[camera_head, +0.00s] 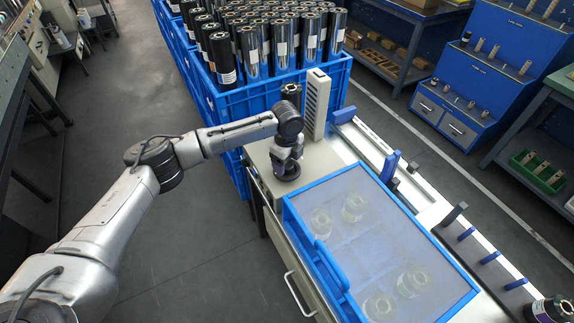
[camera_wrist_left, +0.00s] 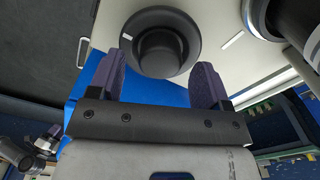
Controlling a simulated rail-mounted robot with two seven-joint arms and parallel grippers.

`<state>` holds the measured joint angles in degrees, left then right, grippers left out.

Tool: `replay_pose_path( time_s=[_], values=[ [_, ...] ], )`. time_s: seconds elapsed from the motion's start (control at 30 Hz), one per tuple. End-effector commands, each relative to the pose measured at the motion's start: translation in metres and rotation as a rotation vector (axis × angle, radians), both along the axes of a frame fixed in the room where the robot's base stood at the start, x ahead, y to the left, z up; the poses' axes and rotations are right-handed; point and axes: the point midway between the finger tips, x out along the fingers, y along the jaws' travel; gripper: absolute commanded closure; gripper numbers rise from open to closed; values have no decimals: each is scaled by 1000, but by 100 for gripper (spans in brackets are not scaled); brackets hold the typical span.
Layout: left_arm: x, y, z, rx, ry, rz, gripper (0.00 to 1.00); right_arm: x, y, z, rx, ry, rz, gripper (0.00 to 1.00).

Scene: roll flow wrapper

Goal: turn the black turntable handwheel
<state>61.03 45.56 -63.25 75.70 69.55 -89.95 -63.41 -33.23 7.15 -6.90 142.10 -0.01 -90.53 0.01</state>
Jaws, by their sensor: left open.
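The black handwheel (camera_head: 286,172) sits on the pale top at the near end of the machine, in front of the grey slotted column. In the left wrist view the handwheel (camera_wrist_left: 160,42) is a round black disc with a raised hub (camera_wrist_left: 160,52). My left gripper (camera_head: 285,157) is over it in the head view and hides part of it. In the wrist view the left gripper (camera_wrist_left: 158,80) is open, its two purple-grey fingers on either side of the hub's near edge. Nothing is between the fingers except the hub's near side; contact cannot be told. My right gripper is not in view.
A blue-framed clear cover (camera_head: 340,187) lies right of the handwheel, with several clear rolls under it. A grey slotted column (camera_head: 316,104) stands close behind. A blue crate (camera_head: 232,97) full of black rolls is behind. Open floor (camera_head: 190,240) lies to the left.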

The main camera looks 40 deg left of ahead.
Motion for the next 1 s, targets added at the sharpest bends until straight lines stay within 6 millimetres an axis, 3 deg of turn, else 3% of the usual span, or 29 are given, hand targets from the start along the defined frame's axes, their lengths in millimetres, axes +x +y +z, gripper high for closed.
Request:
replay_pose_path(
  time_s=[0.2, 0.53, 1.0],
  values=[
    [0, 0, -12, 0, 0, -1, 29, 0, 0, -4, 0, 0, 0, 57],
    [0, 0, -14, 0, -1, 0, 29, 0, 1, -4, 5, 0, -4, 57],
    [0, 0, -13, 0, -1, 0, 74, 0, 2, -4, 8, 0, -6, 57]
  ],
)
